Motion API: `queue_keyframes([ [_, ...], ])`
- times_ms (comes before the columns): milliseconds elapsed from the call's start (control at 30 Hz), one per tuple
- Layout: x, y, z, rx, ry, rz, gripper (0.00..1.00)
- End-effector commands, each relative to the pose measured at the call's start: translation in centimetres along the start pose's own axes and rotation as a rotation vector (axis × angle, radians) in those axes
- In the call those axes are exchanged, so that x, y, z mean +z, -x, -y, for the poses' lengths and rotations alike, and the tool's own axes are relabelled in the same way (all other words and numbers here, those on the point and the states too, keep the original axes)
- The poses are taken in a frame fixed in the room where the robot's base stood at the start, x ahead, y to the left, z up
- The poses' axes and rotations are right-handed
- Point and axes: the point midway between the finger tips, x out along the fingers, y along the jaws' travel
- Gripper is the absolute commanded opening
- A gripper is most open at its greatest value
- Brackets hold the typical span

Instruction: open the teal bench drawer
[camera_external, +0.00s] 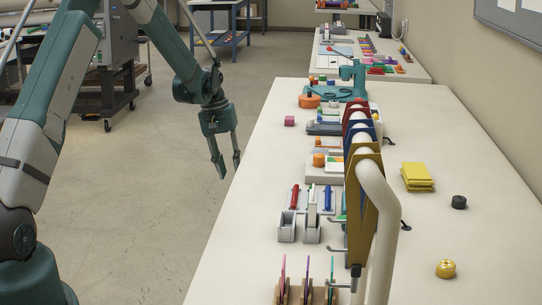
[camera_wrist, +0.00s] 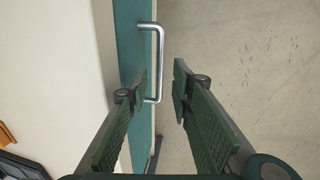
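The teal bench drawer front (camera_wrist: 128,55) shows in the wrist view as a teal strip under the pale bench top. A silver bar handle (camera_wrist: 161,62) stands out from it. In the external view the drawer is hidden below the bench edge. My gripper (camera_wrist: 163,85) is open, with its two dark green ribbed fingers apart. In the picture, the lower part of the handle appears between the fingertips, with the left finger near the teal front. I cannot tell whether a finger touches it. In the external view my gripper (camera_external: 229,165) hangs just left of the bench edge, pointing down.
The white bench (camera_external: 235,255) carries several tools, a teal press (camera_external: 353,76), yellow blocks (camera_external: 417,177) and a rack of coloured hanging items (camera_external: 361,200). The grey floor (camera_external: 165,200) left of the bench is clear. A wheeled machine (camera_external: 115,70) stands at the back left.

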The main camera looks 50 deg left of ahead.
Motion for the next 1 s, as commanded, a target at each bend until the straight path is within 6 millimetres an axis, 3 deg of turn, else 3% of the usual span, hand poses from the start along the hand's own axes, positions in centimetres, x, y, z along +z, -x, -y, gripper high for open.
queue_keyframes([
  [333,0.0,-3.9,0.0,0.0,0.0,0.0,0.23],
  [767,0.0,-4.5,0.0,0.0,0.0,0.0,0.23],
  [933,0.0,-4.5,0.0,0.0,0.0,0.0,0.03],
  [1000,0.0,-4.5,0.0,0.0,0.0,0.0,0.0],
])
